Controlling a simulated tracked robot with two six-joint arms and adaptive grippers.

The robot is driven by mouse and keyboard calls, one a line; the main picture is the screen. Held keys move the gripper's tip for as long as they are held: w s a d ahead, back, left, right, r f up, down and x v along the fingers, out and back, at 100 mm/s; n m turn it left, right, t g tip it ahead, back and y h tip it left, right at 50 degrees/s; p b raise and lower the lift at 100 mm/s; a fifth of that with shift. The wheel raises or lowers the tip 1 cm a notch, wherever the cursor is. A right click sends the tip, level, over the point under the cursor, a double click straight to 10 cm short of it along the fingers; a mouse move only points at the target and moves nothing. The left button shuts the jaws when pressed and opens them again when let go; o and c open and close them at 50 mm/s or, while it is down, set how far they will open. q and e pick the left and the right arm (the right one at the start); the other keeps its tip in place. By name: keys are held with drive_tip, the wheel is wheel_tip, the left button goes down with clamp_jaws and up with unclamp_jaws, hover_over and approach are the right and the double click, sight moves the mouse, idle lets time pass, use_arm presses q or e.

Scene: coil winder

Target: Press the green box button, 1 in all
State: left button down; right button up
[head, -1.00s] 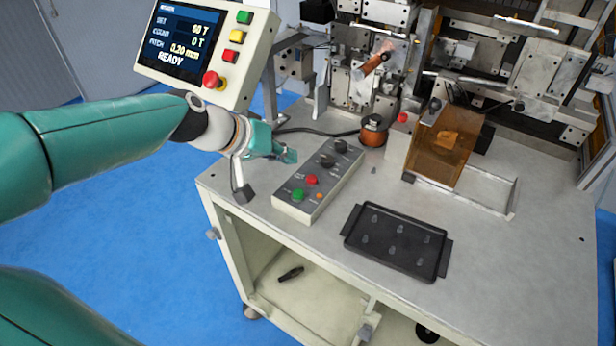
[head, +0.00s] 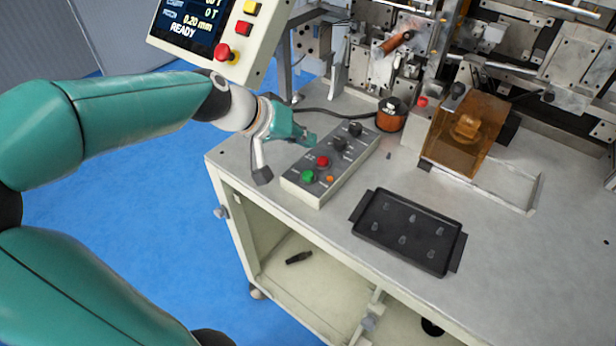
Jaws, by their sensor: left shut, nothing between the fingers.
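The control box (head: 322,190) is a low grey box near the left front edge of the table. Its green button (head: 308,176) is at the near left end, with a red button (head: 322,161) behind it, a small orange lamp (head: 330,179) beside it, and two black knobs farther back. My left gripper (head: 312,138) is shut and empty. In the picture it shows just behind and above the box's left edge, away from the green button; whether it touches the box I cannot tell. My right gripper is not in view.
A black tray (head: 357,221) with several small pegs lies right of the box. A copper spool (head: 390,121) and an amber cover (head: 487,120) stand behind. A tilted screen panel (head: 258,40) with its own buttons hangs at the upper left. Bare tabletop lies at right.

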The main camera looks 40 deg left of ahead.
sight(305, 175)
use_arm(q)
wheel_tip(305, 175, down, 5)
drive_tip(key=b, duration=0.3)
drive_tip(key=shift+f+b, duration=0.15)
drive_tip(key=shift+b, duration=0.2)
drive_tip(key=shift+f+b, duration=0.45)
drive_tip(key=shift+b, duration=0.1)
idle(0.5)
drive_tip(key=shift+f+b, duration=0.35)
drive_tip(key=shift+b, duration=0.2)
